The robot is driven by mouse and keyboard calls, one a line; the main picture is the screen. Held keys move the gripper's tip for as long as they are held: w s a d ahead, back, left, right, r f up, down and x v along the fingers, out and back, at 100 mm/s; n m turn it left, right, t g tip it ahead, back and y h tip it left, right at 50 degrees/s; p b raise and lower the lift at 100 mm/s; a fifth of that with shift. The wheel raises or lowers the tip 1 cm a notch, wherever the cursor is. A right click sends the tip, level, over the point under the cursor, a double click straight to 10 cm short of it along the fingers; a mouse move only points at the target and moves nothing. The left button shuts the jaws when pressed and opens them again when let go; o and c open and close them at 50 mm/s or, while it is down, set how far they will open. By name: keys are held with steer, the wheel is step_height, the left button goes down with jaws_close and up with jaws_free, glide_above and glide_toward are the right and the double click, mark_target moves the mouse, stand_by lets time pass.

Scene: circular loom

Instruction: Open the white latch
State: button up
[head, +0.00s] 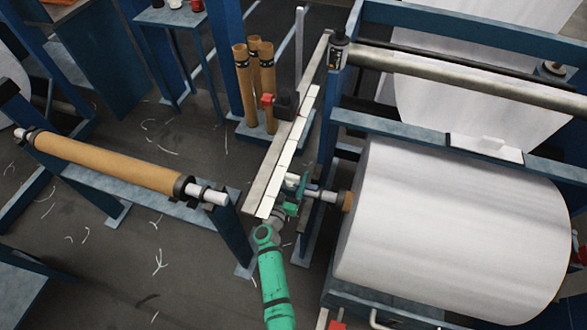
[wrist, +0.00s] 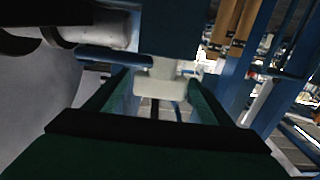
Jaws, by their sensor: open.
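The white latch (wrist: 160,84) shows in the wrist view as a pale block below a short pale stem, at the end of a blue frame part. It sits between the two green fingers of my gripper (wrist: 158,105), which are open around it with no clear contact. In the head view my gripper (head: 293,196) is at the left end of the large white roll's shaft. A small white piece beside it (head: 292,178) appears to be the latch, partly hidden by the gripper.
The large white fabric roll (head: 455,225) and its shaft (head: 325,195) are right of my gripper. A slanted pale rail (head: 290,140) runs behind it. Brown tubes (head: 254,85) stand beyond, and a stand with a brown roll (head: 105,162) is at the left.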

steer(key=shift+x, duration=1.7)
steer(key=shift+c, duration=0.6)
